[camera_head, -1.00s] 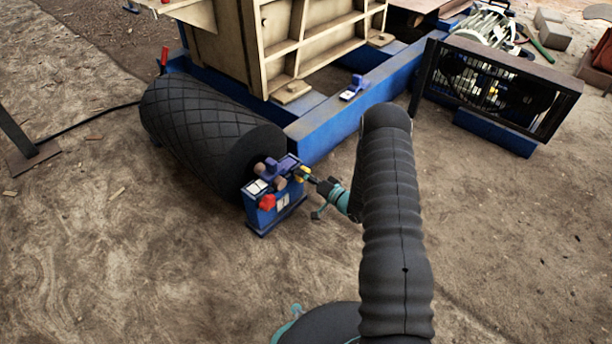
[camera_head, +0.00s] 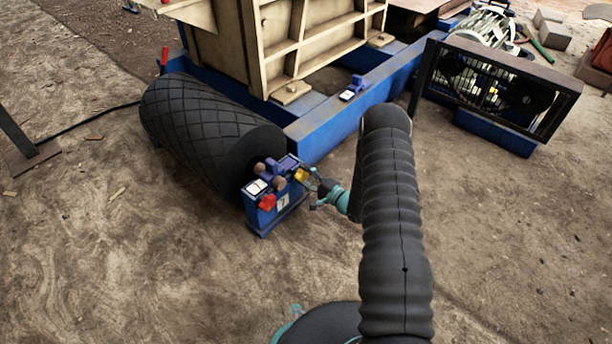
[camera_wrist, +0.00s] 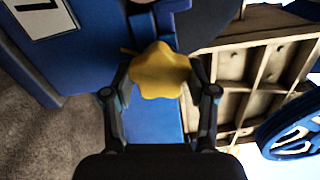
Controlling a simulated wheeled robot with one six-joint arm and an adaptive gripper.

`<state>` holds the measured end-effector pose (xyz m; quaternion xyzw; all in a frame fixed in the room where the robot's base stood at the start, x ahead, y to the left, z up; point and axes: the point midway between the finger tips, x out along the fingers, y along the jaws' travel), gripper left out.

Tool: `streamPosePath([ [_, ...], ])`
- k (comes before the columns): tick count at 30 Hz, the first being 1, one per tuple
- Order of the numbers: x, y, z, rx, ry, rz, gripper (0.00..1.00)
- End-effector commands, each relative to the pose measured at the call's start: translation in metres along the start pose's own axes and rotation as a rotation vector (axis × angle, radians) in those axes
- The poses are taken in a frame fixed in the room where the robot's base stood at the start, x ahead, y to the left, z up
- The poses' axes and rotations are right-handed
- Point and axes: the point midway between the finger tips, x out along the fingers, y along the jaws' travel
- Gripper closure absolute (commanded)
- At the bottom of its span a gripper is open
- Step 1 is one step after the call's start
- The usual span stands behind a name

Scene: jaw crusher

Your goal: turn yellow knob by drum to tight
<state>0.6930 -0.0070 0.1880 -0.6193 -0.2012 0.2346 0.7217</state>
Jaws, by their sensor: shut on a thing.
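The yellow knob (camera_head: 301,175) sits on the side of a small blue stand (camera_head: 266,221) at the near end of the black drum (camera_head: 212,135). In the wrist view the lobed yellow knob (camera_wrist: 160,71) lies between my two fingertips. My gripper (camera_head: 314,183) reaches it from the right and is shut on it, one finger on each side. The wrist view also shows my gripper (camera_wrist: 161,85) with the knob's face turned toward the camera.
A blue frame beam (camera_head: 345,118) runs behind the stand, with a small blue block (camera_head: 355,86) on it. A caged black guard (camera_head: 495,88) stands at the right. Bare ground lies open in front and to the left.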

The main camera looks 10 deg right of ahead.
Motion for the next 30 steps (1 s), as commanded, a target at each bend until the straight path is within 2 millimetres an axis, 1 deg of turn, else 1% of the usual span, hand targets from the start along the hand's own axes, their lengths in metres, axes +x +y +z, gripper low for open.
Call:
streamPosePath([
  [1, -0.0004, -0.0022, -0.0045, 0.011, 0.01, -0.004, 0.77],
  [7, -0.0004, -0.002, -0.0046, 0.048, 0.01, -0.005, 0.77],
  [20, -0.0006, -0.0019, -0.0047, 0.054, 0.011, -0.004, 0.78],
  [21, -0.0006, -0.0019, -0.0046, 0.054, 0.01, -0.004, 0.33],
  [23, -0.0003, -0.0016, -0.0036, 0.054, 0.008, -0.004, 0.18],
  [30, 0.0018, -0.0001, 0.001, 0.056, -0.001, -0.001, 0.18],
])
